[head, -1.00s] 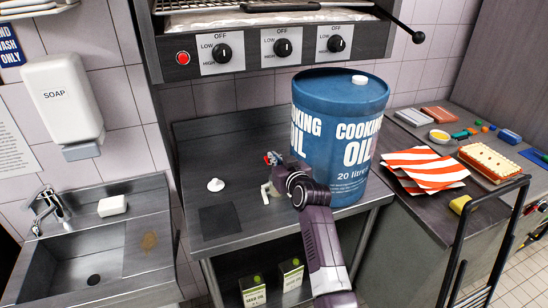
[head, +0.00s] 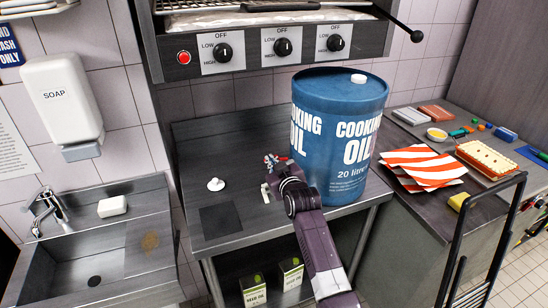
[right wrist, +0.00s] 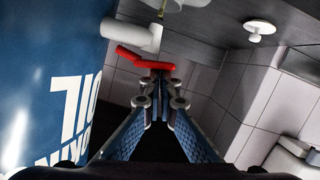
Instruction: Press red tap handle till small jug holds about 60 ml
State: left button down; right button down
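The red tap handle (right wrist: 148,62) shows in the right wrist view on the white tap (right wrist: 137,36) of the blue cooking oil drum (head: 336,135). My right gripper (right wrist: 157,80) has its fingertips together right at the red handle; they look to be touching it. No object shows between the fingers. In the head view my right gripper (head: 274,163) is at the left side of the drum, where the handle is largely hidden. A clear, yellowish piece (right wrist: 178,5), perhaps the small jug, is cut off at the wrist view's top edge. Its level cannot be read. My left gripper is out of view.
A white knobbed object (head: 215,184) and a dark square mat (head: 221,220) lie on the steel counter left of the drum. A sink (head: 85,250) is at the left. Red striped papers (head: 425,165) lie on the counter at the right. An oven with knobs (head: 250,45) hangs above.

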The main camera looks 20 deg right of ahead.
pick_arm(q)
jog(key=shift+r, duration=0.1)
pick_arm(e)
jog(key=shift+d, duration=0.1)
dwell(0.5)
